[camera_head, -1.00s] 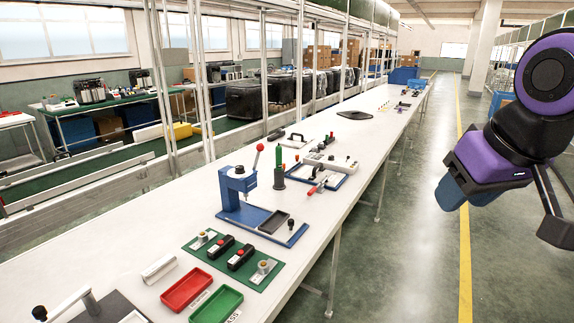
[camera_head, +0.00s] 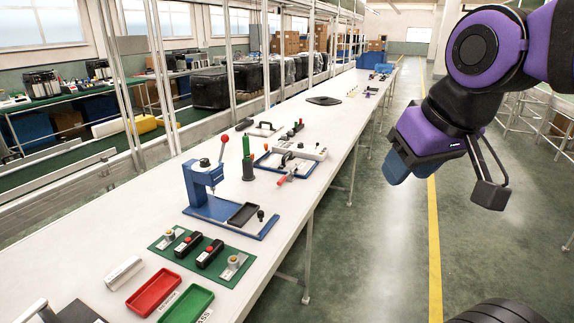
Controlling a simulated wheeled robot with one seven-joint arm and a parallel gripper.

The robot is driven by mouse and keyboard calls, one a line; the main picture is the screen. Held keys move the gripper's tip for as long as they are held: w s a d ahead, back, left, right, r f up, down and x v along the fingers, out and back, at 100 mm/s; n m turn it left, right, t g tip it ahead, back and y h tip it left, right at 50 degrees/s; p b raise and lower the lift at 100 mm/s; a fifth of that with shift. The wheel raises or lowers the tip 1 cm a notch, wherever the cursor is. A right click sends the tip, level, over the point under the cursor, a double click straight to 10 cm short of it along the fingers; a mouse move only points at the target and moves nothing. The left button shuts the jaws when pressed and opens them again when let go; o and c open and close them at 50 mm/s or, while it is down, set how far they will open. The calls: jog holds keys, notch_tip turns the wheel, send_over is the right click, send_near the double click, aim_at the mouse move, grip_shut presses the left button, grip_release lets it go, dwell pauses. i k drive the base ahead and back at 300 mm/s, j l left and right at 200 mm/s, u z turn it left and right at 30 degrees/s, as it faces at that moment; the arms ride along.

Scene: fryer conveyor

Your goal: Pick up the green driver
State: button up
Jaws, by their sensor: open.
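The green driver (camera_head: 246,146) stands upright with its green handle up in a dark green round holder (camera_head: 248,169) on the long white table. Its lower part is hidden inside the holder. My gripper (camera_head: 446,181) hangs in the air over the aisle, to the right of the table, well apart from the driver. It is open and I see nothing in it.
A blue press (camera_head: 196,188) with a red-knobbed lever stands just left of the driver. A blue-framed fixture (camera_head: 268,164) with a red handle lies to its right. Red (camera_head: 153,292) and green (camera_head: 187,305) trays are near the front. The aisle is free.

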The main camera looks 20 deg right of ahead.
aim_at(245, 139)
jog(key=i+l+u, duration=0.25)
jog(key=i+l, duration=0.2)
jog(key=l, duration=0.2)
jog(key=i+l+u, duration=0.15)
jog(key=l, duration=0.2)
jog(key=i+l+u, duration=0.1)
jog(key=l, duration=0.3)
jog(key=i+l+u, duration=0.15)
jog(key=l, duration=0.25)
jog(key=i+l+u, duration=0.1)
jog(key=i+l, duration=0.15)
jog(key=l, duration=0.15)
jog(key=i+l+u, duration=0.15)
jog(key=l, duration=0.25)
